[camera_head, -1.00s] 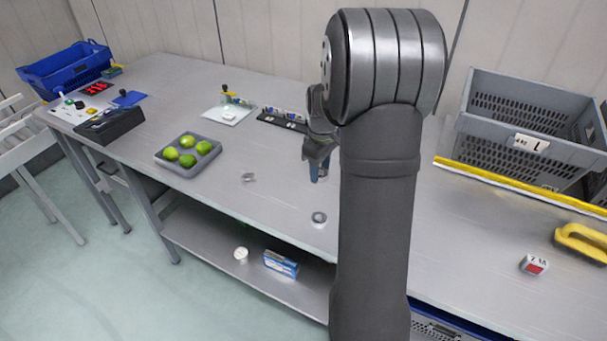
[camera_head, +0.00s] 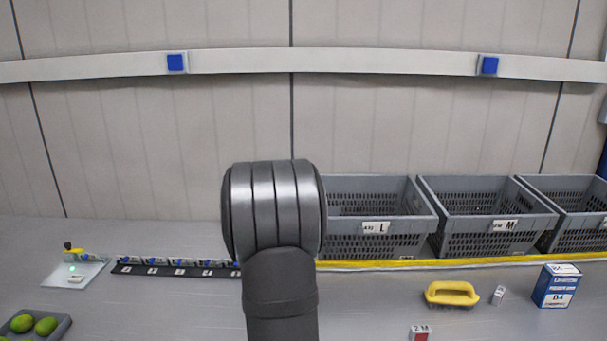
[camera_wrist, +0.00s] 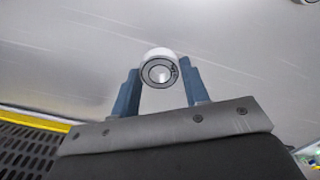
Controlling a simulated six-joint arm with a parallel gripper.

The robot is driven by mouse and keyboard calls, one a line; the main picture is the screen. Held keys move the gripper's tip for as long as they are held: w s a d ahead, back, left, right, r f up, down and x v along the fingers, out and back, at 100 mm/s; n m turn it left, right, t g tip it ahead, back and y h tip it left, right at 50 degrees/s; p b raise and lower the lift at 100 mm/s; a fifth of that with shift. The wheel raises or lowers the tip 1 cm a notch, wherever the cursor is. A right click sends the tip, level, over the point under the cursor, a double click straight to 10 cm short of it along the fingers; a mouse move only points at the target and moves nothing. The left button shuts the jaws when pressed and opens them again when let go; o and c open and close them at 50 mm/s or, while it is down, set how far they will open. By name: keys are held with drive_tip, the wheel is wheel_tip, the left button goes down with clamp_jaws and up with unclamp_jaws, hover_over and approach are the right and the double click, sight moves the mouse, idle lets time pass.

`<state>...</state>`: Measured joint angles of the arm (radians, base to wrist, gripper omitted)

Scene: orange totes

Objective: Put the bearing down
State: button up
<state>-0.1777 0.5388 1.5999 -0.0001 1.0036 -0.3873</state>
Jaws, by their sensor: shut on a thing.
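In the wrist view my gripper (camera_wrist: 160,88) has its two blue fingers closed on a bearing (camera_wrist: 158,70). The bearing is a light ring with a grey face and a darker centre, held between the fingertips. The grey metal table top (camera_wrist: 80,45) lies beyond it; I cannot tell the height of the bearing above it. In the head view my arm stands in the middle, and the gripper and the bearing are hidden behind it.
Grey crates marked L (camera_head: 375,240) and M (camera_head: 490,240) stand along the back right, behind a yellow strip (camera_head: 450,263). A yellow-handled brush (camera_head: 452,294) and a blue-white box (camera_head: 557,286) lie on the right. A dark rack (camera_head: 178,270) and a green-fruit tray (camera_head: 60,326) are at left.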

drive_tip(key=d+f+m, duration=0.1)
drive_tip(key=d+m, duration=0.1)
drive_tip(key=d, duration=0.1)
drive_tip(key=d+f+m, duration=0.1)
drive_tip(key=d+m, duration=0.1)
drive_tip(key=d, duration=0.1)
drive_tip(key=w+d+f+m, duration=0.1)
drive_tip(key=d+m, duration=0.1)
drive_tip(key=d, duration=0.1)
drive_tip(key=shift+f, duration=0.15)
drive_tip(key=w+a+r, duration=0.3)
drive_tip(key=w+r, duration=0.4)
drive_tip(key=r, duration=0.1)
drive_tip(key=w+a+f, duration=0.1)
drive_tip(key=a, duration=0.2)
drive_tip(key=w+a+f, duration=0.1)
drive_tip(key=a+f, duration=0.1)
drive_tip(key=a, duration=0.1)
drive_tip(key=w+a+f, duration=0.1)
drive_tip(key=a+f, duration=0.1)
drive_tip(key=a, duration=0.2)
drive_tip(key=shift+w+f, duration=0.2)
drive_tip(key=shift+f, duration=0.05)
drive_tip(key=shift+w+a+f, duration=0.15)
drive_tip(key=shift+a+f, duration=0.15)
drive_tip(key=shift+a, duration=0.2)
drive_tip(key=shift+f, duration=2)
drive_tip(key=shift+f, duration=0.1)
